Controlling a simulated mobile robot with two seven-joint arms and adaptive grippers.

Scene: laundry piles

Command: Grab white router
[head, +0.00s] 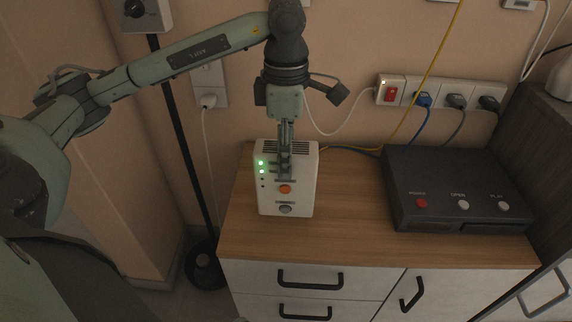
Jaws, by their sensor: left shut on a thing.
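The white router (300,200) stands upright on the left part of the wooden cabinet top. Its front has two lit green lights, an orange button and a grey button. My left gripper (285,170) comes down from above, with its fingers at the router's upper front, and is shut on the router. The fingers hide part of the router's front and top. Whether the router's base touches the wood cannot be told for sure. My right gripper is not in view.
A dark player box (455,185) with red and white buttons sits right of the router on the cabinet top (350,225). A power strip (440,95) with several cables is on the wall behind. A black pole (180,140) stands left of the cabinet.

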